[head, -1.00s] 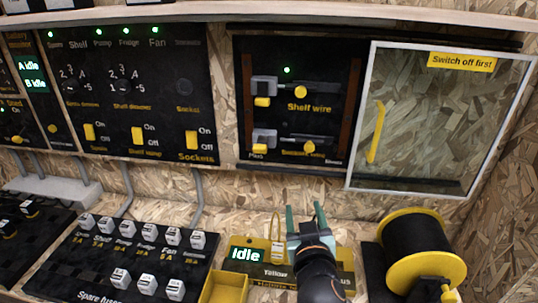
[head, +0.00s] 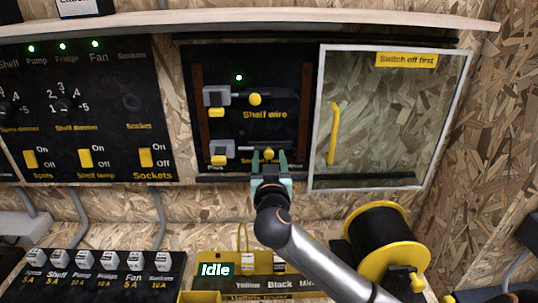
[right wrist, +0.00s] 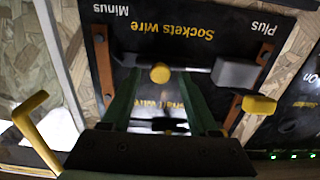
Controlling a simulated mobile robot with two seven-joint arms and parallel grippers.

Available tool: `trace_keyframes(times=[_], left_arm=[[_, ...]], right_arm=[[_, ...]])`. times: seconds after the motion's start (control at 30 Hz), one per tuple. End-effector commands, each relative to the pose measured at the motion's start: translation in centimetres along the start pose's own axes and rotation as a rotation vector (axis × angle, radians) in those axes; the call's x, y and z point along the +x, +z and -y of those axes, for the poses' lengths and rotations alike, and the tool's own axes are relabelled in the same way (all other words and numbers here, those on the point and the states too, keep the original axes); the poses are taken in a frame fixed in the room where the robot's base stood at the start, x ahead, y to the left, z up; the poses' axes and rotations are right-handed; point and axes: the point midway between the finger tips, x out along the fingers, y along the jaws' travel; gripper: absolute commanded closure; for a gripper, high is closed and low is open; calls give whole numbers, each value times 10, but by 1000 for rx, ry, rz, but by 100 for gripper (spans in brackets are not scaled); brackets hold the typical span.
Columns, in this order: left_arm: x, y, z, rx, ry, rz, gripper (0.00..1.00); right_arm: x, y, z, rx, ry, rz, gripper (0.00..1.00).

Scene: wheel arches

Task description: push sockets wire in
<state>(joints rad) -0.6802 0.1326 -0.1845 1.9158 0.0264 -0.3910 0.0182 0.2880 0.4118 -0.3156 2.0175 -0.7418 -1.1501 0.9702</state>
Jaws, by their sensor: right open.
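The sockets wire, a dark plug with a yellow knob (head: 269,154), lies in the lower row of the open black box (head: 180,120). It points at a grey terminal block (head: 222,148) with a yellow lever (head: 218,160). In the right wrist view, upside down, the knob (right wrist: 160,73) is between my fingertips and the plug's tip is close to the block (right wrist: 237,73); I cannot tell if it is inside. My right gripper (head: 270,155) is open around the knob, and it also shows in the right wrist view (right wrist: 158,76). My left gripper is out of view.
The shelf wire (head: 254,99) sits in the row above, below a green light. A framed clear cover (head: 395,120) labelled "Switch off first" stands right of the opening. The sockets switch (head: 145,157) is left. A cable reel (head: 385,240) and "Idle" tester (head: 215,270) are below.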

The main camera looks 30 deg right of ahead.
Motion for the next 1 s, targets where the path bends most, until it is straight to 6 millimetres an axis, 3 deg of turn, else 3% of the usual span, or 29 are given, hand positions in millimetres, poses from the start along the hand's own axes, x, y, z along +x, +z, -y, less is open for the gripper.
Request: trace_keyframes(times=[0.4,0.9,1.0], left_arm=[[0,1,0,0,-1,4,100],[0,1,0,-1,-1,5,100],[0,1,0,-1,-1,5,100]], right_arm=[[8,1,0,0,0,1,41],[7,1,0,0,0,1,97],[7,1,0,0,0,1,100]])
